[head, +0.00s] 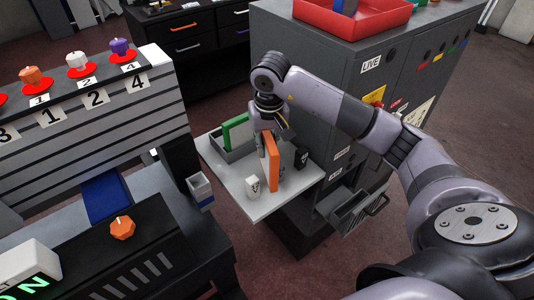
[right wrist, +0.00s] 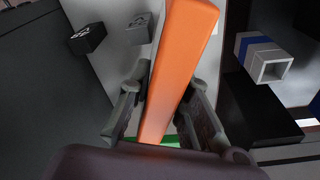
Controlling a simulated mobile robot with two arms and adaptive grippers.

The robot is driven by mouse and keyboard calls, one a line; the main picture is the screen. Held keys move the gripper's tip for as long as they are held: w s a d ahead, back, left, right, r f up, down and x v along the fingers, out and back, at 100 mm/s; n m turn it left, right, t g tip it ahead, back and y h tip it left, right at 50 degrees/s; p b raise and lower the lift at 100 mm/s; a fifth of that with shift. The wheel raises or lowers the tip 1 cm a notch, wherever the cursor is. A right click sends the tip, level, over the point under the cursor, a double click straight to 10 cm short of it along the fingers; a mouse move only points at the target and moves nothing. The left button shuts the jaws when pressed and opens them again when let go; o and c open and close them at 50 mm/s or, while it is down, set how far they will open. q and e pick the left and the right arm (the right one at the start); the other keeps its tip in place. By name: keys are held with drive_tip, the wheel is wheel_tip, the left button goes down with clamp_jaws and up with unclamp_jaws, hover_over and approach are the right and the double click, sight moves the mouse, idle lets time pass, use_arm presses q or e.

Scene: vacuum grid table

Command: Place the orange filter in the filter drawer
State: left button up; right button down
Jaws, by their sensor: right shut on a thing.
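The orange filter (head: 272,162) is a tall flat slab held upright over the light grey shelf; I cannot tell whether its lower end touches the shelf. My right gripper (head: 265,140) is shut on it from behind and above. In the right wrist view the filter (right wrist: 180,65) runs between the two fingers (right wrist: 165,105). A drawer (head: 352,212) with a handle stands pulled out low on the grey cabinet, to the right of the shelf; it looks empty. My left gripper is not in view.
The cabinet (head: 320,75) rises behind. A machine with numbered knobs stands left; a small white-blue bin (head: 200,187) hangs beside the shelf.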

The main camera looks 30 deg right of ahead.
wheel_tip(320, 180, down, 5)
drive_tip(key=shift+r+p, duration=0.2)
drive_tip(key=shift+p, duration=0.25)
drive_tip(key=shift+f, duration=0.15)
drive_tip(key=shift+f+b, duration=0.2)
drive_tip(key=shift+b, duration=0.1)
drive_tip(key=c, duration=1.5)
unclamp_jaws()
drive_tip(key=shift+r, duration=0.1)
